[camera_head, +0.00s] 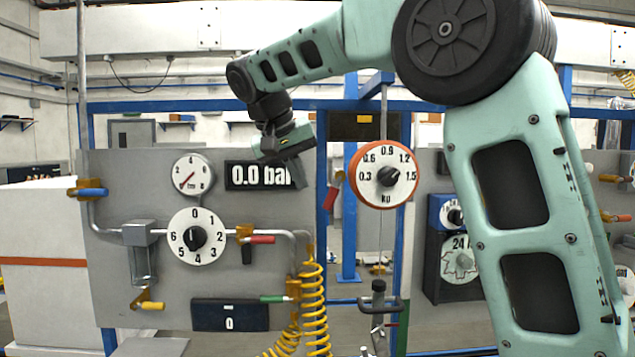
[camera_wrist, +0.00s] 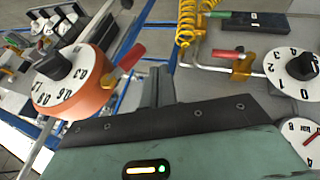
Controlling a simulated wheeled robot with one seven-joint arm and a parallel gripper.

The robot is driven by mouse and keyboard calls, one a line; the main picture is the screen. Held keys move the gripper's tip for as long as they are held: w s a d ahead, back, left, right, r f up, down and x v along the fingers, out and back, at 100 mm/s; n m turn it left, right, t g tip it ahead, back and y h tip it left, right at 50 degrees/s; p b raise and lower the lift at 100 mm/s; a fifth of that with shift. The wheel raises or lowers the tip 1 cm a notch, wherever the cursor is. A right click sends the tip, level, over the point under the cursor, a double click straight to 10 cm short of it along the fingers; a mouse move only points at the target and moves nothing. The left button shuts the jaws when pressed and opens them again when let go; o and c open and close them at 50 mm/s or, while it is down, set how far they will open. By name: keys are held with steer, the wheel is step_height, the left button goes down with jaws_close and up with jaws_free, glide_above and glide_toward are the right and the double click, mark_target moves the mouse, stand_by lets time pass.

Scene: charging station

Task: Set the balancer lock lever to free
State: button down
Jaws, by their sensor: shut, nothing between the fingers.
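The balancer is an orange-rimmed round unit (camera_head: 387,175) with a white dial and black knob, hanging right of the grey panel. Beside its left edge is a red lever (camera_head: 331,193), which I take for the lock lever. It slants down and slightly left. No lock or free marking is legible. In the wrist view the red lever (camera_wrist: 131,57) sticks out from the orange balancer (camera_wrist: 88,100). My gripper (camera_head: 300,180) is shut and empty, up and left of the lever and apart from it. Its fingers (camera_wrist: 158,88) show in the wrist view, right of the lever.
The grey panel (camera_head: 120,270) carries a numbered dial (camera_head: 196,236), a gauge (camera_head: 193,174), a 0.0 bar display (camera_head: 258,176) and a red-handled valve (camera_head: 258,239). A yellow coiled hose (camera_head: 314,300) hangs below. A blue post (camera_head: 321,215) stands behind the lever.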

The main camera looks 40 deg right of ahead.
mark_target(326, 200)
steer(key=d, duration=0.1)
steer(key=s+d+f, duration=0.1)
steer(key=d+f+p, duration=0.1)
steer(key=shift+s+d, duration=0.15)
steer(key=shift+d, duration=0.2)
steer(key=f+h, duration=0.1)
steer(key=f+g+h+b, duration=0.1)
steer(key=shift+s+d+n+g+h, duration=0.2)
steer(key=shift+d+n+g+h, duration=0.1)
steer(key=shift+s+d+r, duration=0.1)
steer(key=shift+s+d, duration=0.05)
steer(key=shift+d, duration=0.05)
steer(key=shift+a, duration=0.15)
